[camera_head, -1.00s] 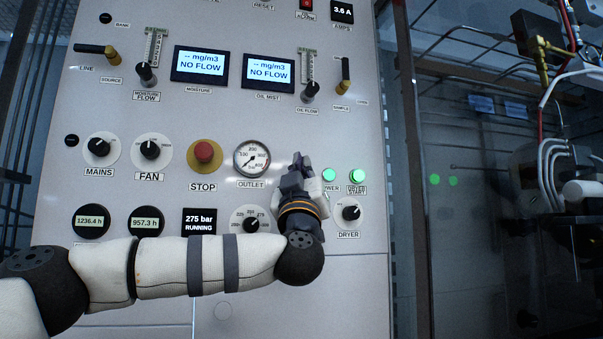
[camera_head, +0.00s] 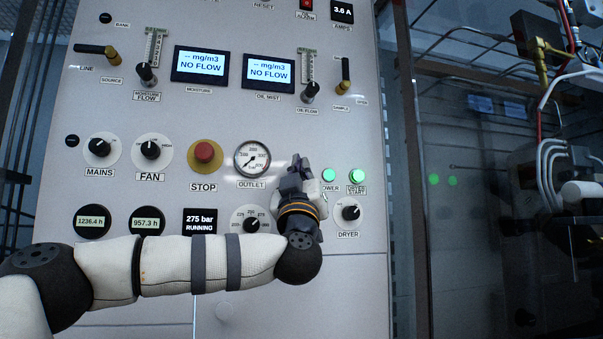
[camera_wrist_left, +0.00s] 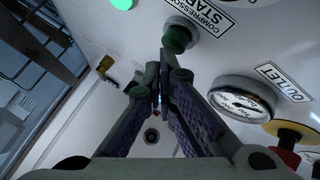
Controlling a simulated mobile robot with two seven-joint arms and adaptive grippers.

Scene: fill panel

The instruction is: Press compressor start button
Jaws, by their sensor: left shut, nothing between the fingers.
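The compressor start button (camera_wrist_left: 177,38) is a dark green round button beside its "COMPRESSOR START" label in the left wrist view. In the head view it is hidden behind my left gripper (camera_head: 297,164). That gripper is shut and empty, in front of the panel just right of the outlet gauge. In the left wrist view the closed fingertips (camera_wrist_left: 166,65) are right by the button, overlapping its lower edge in the picture. I cannot tell whether they touch it. The pressure display (camera_head: 199,222) reads "275 bar RUNNING". My right gripper is not in view.
The outlet gauge (camera_head: 252,159) and the red stop button (camera_head: 204,152) are left of the gripper. The lit green power light (camera_head: 329,175) and dryer start button (camera_head: 357,176) are close on its right. The dryer knob (camera_head: 351,212) is below these.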

